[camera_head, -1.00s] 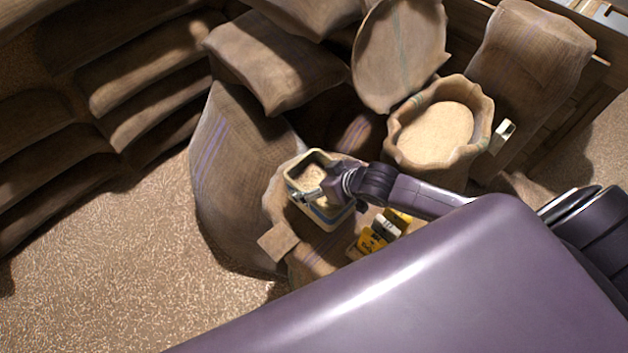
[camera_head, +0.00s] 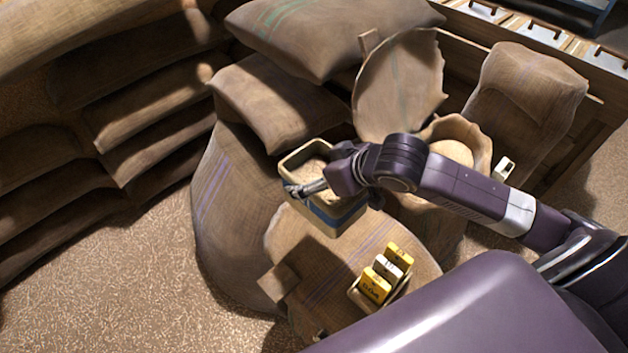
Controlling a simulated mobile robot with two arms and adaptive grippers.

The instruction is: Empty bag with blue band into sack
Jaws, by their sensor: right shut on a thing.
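The bag with the blue band (camera_head: 335,214) is a small cream, box-like container with pale grain inside. My right gripper (camera_head: 298,190) is shut on its near left rim and holds it raised and roughly upright above a sack top. The open sack (camera_head: 470,133) stands to the right, with a rolled rim and pale grain inside. My right arm hides its left and lower part. The bag is apart from the open sack, to its left. My left gripper is not in view.
A small holder with yellow and white blocks (camera_head: 385,272) sits on a sack (camera_head: 340,255) below the bag. Full sacks (camera_head: 275,100) crowd behind. A round sack lid or flap (camera_head: 400,85) stands upright beside the open sack. Loose grain floor (camera_head: 120,285) lies at left.

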